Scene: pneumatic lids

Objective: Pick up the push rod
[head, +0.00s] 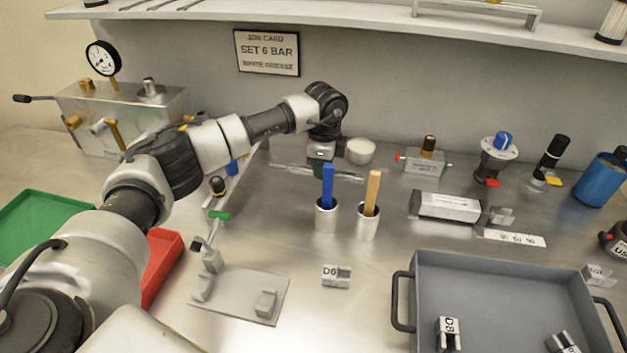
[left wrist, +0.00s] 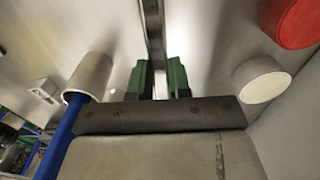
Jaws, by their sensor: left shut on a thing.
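The push rod looks like a thin silvery rod (head: 345,177) lying crosswise near the back wall in the head view. In the left wrist view the rod (left wrist: 153,25) runs up the picture from between the fingers. My left gripper (head: 320,170) reaches down over the rod beside the blue-handled cup. Its green fingers show in the left wrist view (left wrist: 159,78), one on each side of the rod, shut on it. The gripped part is mostly hidden. I cannot tell whether the rod touches the bench. My right gripper is not in view.
Two cups (head: 326,218) (head: 367,225) with a blue and a tan handle stand just in front. A grey tray (head: 400,300) is front right; a fixture plate (head: 238,290) and red tray (head: 160,262) are front left.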

